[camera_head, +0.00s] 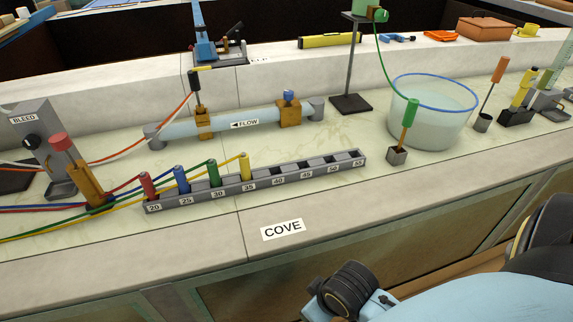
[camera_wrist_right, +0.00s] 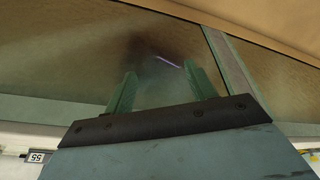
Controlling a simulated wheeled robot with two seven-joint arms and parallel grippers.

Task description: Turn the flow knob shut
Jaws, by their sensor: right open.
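A pale tube (camera_head: 235,124) labelled FLOW, with an arrow to the left, lies along the bench. A brass block (camera_head: 289,111) on its right part carries a small blue knob (camera_head: 288,95), the likely flow knob. A second brass block (camera_head: 204,121) sits further left on the tube, with a black plug (camera_head: 196,92) above it. My right gripper (camera_wrist_right: 160,77) is open and empty in the right wrist view, in front of a dark brownish glass panel. It is well away from the knob, below the bench's front edge. My left gripper does not show.
A rack (camera_head: 255,184) with several coloured plugs stands in front of the tube. A BLEED panel (camera_head: 32,136) and cables are at left. A tall stand (camera_head: 351,101) and a clear basin (camera_head: 432,118) are right of the tube. The COVE-labelled front ledge (camera_head: 245,225) is clear.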

